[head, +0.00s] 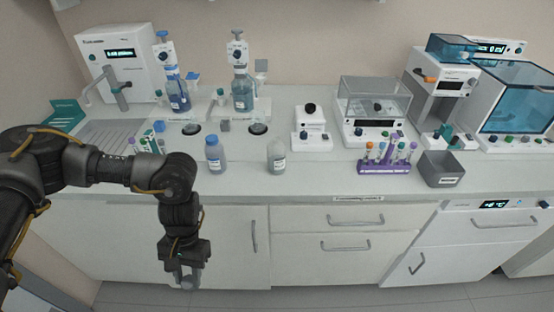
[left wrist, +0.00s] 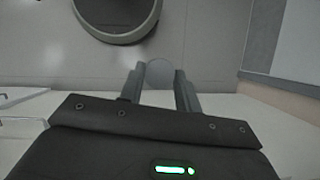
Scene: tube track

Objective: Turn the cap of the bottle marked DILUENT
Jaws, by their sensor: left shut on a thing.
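Two small bottles stand upright near the counter's front edge in the head view: one with a blue cap (head: 215,153) and a translucent one with a pale top (head: 277,156). Both have labels too small to read, so I cannot tell which is marked DILUENT. My left gripper (head: 187,281) hangs below the counter top, in front of the cabinets and well apart from both bottles. It is shut on a small grey rounded thing, which shows between the fingers in the left wrist view (left wrist: 159,74). My right gripper is not in view.
Two pump-topped bottles (head: 179,98) (head: 242,95) stand behind. A purple tube rack (head: 384,167) and a grey bin (head: 440,170) are to the right. The cabinet fronts (head: 300,270) and the counter edge are near my left arm. Counter between the small bottles is clear.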

